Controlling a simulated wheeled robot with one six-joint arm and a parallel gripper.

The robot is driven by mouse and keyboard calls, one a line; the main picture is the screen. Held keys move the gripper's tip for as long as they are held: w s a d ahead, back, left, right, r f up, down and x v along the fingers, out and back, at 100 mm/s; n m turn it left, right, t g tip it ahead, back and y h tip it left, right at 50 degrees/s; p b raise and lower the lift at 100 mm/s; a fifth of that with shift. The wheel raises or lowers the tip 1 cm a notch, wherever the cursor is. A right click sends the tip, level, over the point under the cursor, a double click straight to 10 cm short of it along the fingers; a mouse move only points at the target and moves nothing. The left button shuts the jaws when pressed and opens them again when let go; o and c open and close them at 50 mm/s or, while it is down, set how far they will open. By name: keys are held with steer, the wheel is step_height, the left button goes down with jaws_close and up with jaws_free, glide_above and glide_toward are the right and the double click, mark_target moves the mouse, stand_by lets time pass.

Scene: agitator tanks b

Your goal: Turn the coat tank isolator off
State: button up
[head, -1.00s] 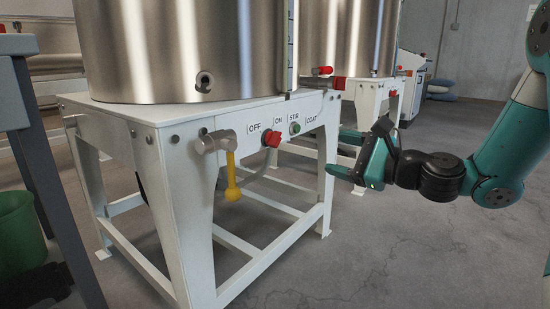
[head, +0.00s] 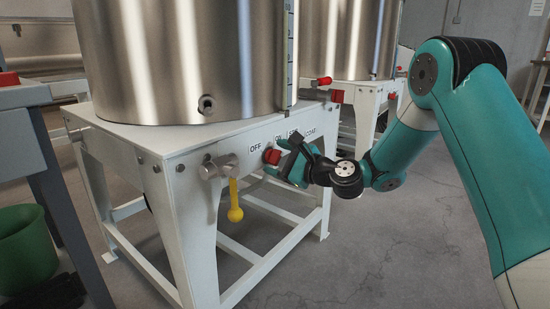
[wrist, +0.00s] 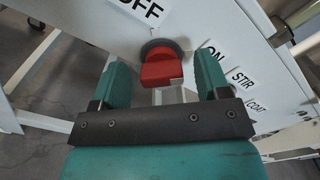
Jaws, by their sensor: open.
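The isolator is a red knob (head: 272,156) on a dark round base, on the white front rail of the tank stand below the big steel tank (head: 180,60). In the wrist view the red knob (wrist: 162,70) lies between and just beyond my fingertips, with OFF above it and ON to its right. STIR and COAT labels sit further right. My gripper (head: 283,160) is open, close to the knob, one finger on each side in the wrist view (wrist: 165,80). I cannot tell whether a finger touches it.
A valve with a yellow handle (head: 235,203) hangs left of the knob on the same stand (head: 185,165). A second tank (head: 350,40) stands behind to the right. A grey table (head: 30,130) and a green bucket (head: 25,248) are at left. Floor at front right is clear.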

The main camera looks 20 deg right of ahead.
steer(key=shift+w+a, duration=0.35)
steer(key=shift+w, duration=0.15)
steer(key=c, duration=0.9)
